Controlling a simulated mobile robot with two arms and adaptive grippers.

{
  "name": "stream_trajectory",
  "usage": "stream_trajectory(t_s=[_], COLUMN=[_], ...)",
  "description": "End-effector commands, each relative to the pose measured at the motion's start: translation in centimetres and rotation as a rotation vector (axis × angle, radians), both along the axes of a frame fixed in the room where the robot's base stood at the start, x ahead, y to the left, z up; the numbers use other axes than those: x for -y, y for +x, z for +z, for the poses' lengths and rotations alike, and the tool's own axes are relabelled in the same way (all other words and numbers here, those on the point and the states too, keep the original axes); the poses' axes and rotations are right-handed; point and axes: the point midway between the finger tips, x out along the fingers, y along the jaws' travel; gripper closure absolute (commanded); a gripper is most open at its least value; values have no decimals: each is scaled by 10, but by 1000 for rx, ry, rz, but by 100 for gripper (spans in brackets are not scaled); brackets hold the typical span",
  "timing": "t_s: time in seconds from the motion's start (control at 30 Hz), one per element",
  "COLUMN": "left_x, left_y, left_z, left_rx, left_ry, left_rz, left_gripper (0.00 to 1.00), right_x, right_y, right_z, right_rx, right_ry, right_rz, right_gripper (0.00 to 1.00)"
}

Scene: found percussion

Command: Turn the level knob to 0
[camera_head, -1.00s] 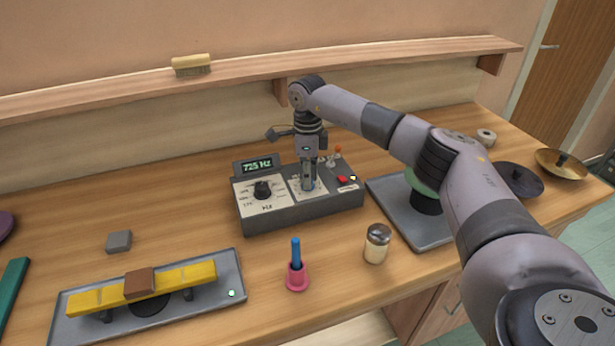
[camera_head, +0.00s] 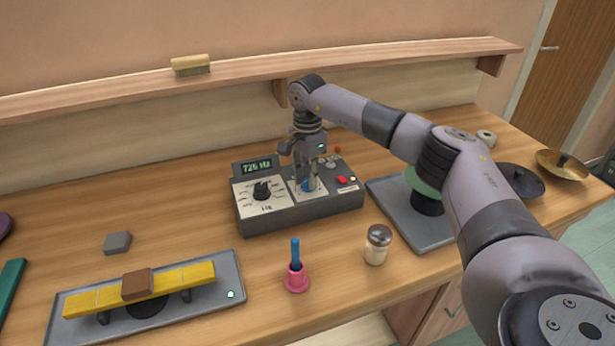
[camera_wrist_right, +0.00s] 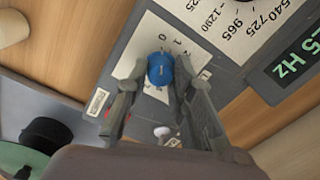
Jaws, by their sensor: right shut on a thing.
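The blue level knob (camera_wrist_right: 161,69) sits on a white scale plate with numbers, on the grey control box (camera_head: 290,212). It also shows in the head view (camera_head: 308,184), partly covered by my fingers. My right gripper (camera_head: 306,183) points down over it. In the right wrist view, the gripper (camera_wrist_right: 158,80) has a finger on each side of the knob and is shut on it. The scale's 0 shows just above the knob in that view; the knob's pointer is hard to make out. My left gripper is not in view.
A black frequency knob (camera_head: 262,189) and a display (camera_head: 255,167) reading about 725 Hz are on the box's left. A red button (camera_head: 342,181) is on its right. A shaker (camera_head: 377,244) and a pink holder (camera_head: 297,279) stand in front. A shelf (camera_head: 250,70) runs behind.

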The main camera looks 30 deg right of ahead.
Motion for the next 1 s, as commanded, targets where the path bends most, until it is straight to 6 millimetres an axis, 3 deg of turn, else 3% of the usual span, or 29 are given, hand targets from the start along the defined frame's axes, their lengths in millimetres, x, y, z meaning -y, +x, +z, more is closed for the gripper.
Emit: stream_trajectory(t_s=[0.67, 0.7, 1.0], left_x=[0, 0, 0], left_y=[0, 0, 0], left_z=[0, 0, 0], left_rx=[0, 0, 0], left_ry=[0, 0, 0], left_rz=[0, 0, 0], left_gripper=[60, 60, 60], right_x=[1, 1, 0], right_y=[2, 2, 1], right_z=[3, 3, 1], right_rx=[9, 9, 4], right_ry=[0, 0, 1], right_rz=[59, 59, 60], right_gripper=[100, 76, 58])
